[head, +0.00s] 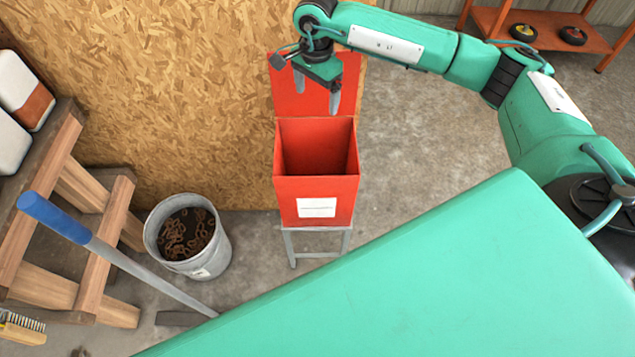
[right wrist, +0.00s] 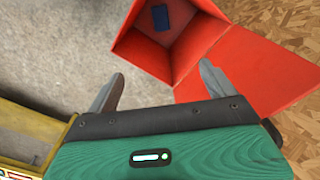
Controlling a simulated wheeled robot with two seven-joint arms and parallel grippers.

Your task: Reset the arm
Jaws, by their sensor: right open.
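My right gripper (head: 317,88) is open and empty, held above the back of an open red box in the head view. The right arm reaches in from the right edge. In the right wrist view the two fingers of my right gripper (right wrist: 158,88) are spread apart with nothing between them. The red box (head: 316,190) stands on a grey metal stand, its lid raised at the back. In the right wrist view the red box (right wrist: 135,42) shows beyond the fingers, with a small dark blue thing (right wrist: 160,18) inside. My left gripper is out of view.
A metal bucket of rusty rings (head: 220,262) stands left of the box. A wooden rack (head: 75,200) and a blue-handled tool (head: 140,270) are at the left. An orange shelf (head: 490,20) is at the back right. Bare concrete floor lies right of the box.

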